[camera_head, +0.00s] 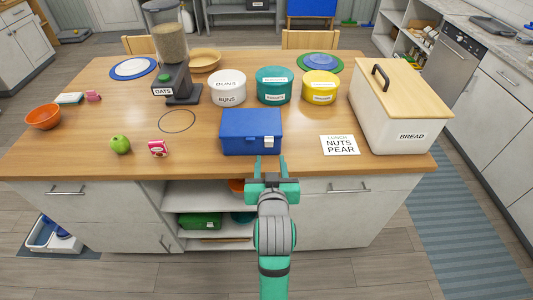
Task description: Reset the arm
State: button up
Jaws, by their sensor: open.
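My gripper (271,168) is in the lower middle of the head view, at the end of my green and grey arm. Its two fingers stand apart and point toward the counter, with nothing between them. It is in front of the counter's near edge, just below the blue box (240,130) in the picture. The blue box has a white latch and stands shut on the wooden counter (205,135). I cannot tell how far the fingertips are from the box.
A white bread box (405,125) with a wooden lid stands at the right. A note card (339,145) lies beside it. White, teal and yellow tubs stand behind the blue box. An oats dispenser (172,70), green apple (120,144) and orange bowl (44,116) are left.

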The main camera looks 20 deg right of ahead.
jog(key=s+a+f+n+y, duration=0.2)
jog(key=s+a+f, duration=0.8)
jog(key=s+f, duration=0.55)
jog(key=s+a+y, duration=0.1)
jog(key=s+a, duration=0.2)
jog(key=s, duration=0.7)
jog(key=s+a+n+t+y, duration=0.1)
jog(key=s+a, duration=0.3)
jog(key=s, duration=0.7)
jog(key=shift+f, duration=0.3)
